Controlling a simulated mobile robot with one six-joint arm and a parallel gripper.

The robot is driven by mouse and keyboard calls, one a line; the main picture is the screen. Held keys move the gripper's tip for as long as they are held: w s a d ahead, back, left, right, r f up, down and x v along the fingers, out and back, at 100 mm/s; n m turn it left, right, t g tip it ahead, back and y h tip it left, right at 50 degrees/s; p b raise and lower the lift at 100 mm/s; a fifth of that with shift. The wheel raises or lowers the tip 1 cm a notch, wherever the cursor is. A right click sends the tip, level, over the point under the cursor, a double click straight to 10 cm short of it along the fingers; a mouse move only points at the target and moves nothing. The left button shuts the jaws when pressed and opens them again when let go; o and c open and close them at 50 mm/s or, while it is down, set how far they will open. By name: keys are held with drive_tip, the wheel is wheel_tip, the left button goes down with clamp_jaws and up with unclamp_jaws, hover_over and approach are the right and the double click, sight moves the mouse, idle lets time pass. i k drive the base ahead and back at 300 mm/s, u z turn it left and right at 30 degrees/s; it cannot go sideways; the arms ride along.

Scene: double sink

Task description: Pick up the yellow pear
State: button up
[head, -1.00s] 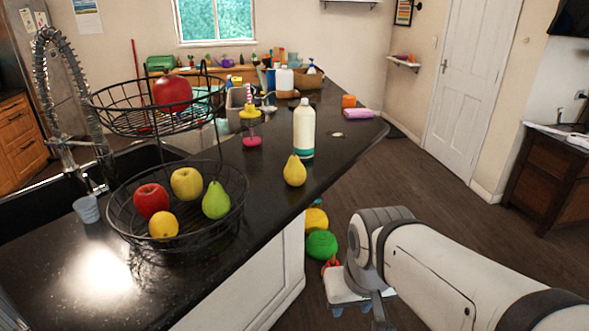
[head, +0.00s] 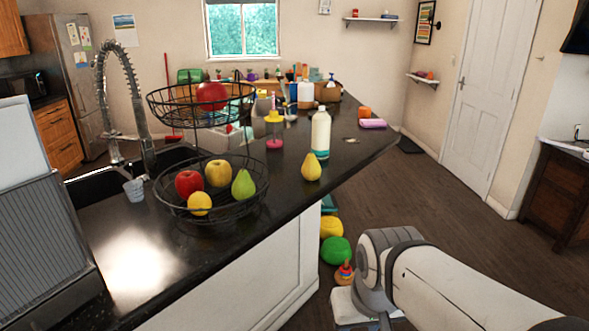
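The yellow pear (head: 311,167) stands upright on the black counter (head: 150,262), near its right edge. It is just in front of a white bottle with a teal base and to the right of the wire fruit basket. My arm reaches in from the lower right, beside the counter. My gripper (head: 366,312) is low at the bottom of the head view, away from the pear; its fingers are mostly hidden and I cannot see whether they are open.
A two-tier wire basket (head: 262,200) holds several fruits, including a green pear (head: 243,185). The white bottle (head: 320,134) stands close behind the yellow pear. A pink-and-yellow bottle (head: 274,130) is farther back. Toys, including a green ball (head: 335,250), lie on the floor beside the counter.

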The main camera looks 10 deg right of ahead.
sight(311, 169)
drive_tip(key=u, duration=0.05)
drive_tip(key=i, duration=0.9)
drive_tip(key=z, duration=0.05)
